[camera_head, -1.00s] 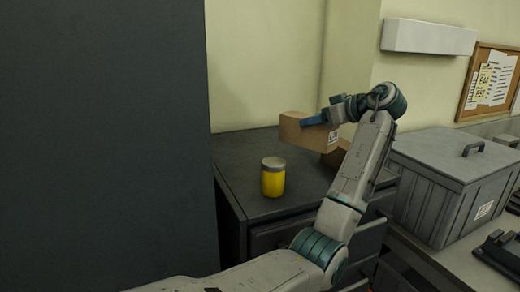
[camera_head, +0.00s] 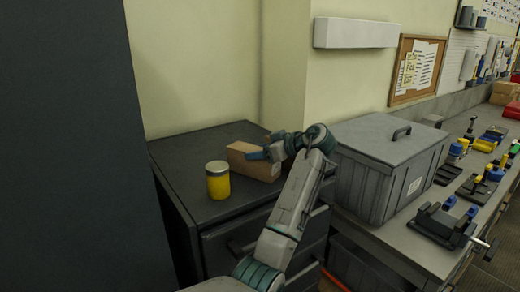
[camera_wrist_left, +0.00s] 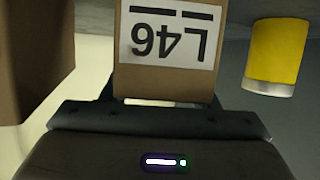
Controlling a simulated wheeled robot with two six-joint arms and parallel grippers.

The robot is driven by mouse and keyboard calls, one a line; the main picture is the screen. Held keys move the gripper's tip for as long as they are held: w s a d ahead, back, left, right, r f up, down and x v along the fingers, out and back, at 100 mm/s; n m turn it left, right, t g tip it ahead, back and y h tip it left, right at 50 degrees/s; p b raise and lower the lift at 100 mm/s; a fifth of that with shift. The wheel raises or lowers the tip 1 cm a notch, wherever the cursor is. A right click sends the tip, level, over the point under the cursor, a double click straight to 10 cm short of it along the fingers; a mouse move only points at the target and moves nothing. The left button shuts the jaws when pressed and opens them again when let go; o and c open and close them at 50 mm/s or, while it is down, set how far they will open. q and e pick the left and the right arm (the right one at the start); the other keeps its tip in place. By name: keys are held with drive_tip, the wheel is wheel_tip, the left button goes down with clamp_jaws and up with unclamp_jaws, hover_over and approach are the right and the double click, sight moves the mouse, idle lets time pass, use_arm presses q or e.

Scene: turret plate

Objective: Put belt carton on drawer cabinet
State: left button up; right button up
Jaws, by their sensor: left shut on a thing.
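The brown carton (camera_head: 247,163) is at the top of the dark drawer cabinet (camera_head: 183,153), right of a yellow jar. My left gripper (camera_head: 268,154) is shut on it from the right. In the left wrist view the carton (camera_wrist_left: 166,85) hangs between the fingers, its white L46 label upside down. It is low over the cabinet top; I cannot tell whether its underside touches. My right gripper is in neither view.
A yellow jar (camera_head: 218,182) with a grey lid stands on the cabinet near its front. Another brown box (camera_wrist_left: 35,60) is close beside the carton in the left wrist view. A grey lidded bin (camera_head: 385,165) stands right of the cabinet. A wall is behind.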

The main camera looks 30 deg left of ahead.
use_arm(q)
drive_tip(key=o, duration=1.2)
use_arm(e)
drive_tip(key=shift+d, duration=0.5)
use_arm(q)
drive_tip(key=shift+r, duration=0.1)
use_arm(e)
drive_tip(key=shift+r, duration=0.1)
use_arm(q)
drive_tip(key=shift+d+b, duration=0.3)
drive_tip(key=shift+b, duration=0.05)
drive_tip(key=b+v, duration=0.5)
drive_tip(key=v, duration=0.6)
drive_tip(key=shift+d+r, duration=0.15)
drive_tip(key=shift+r, duration=0.05)
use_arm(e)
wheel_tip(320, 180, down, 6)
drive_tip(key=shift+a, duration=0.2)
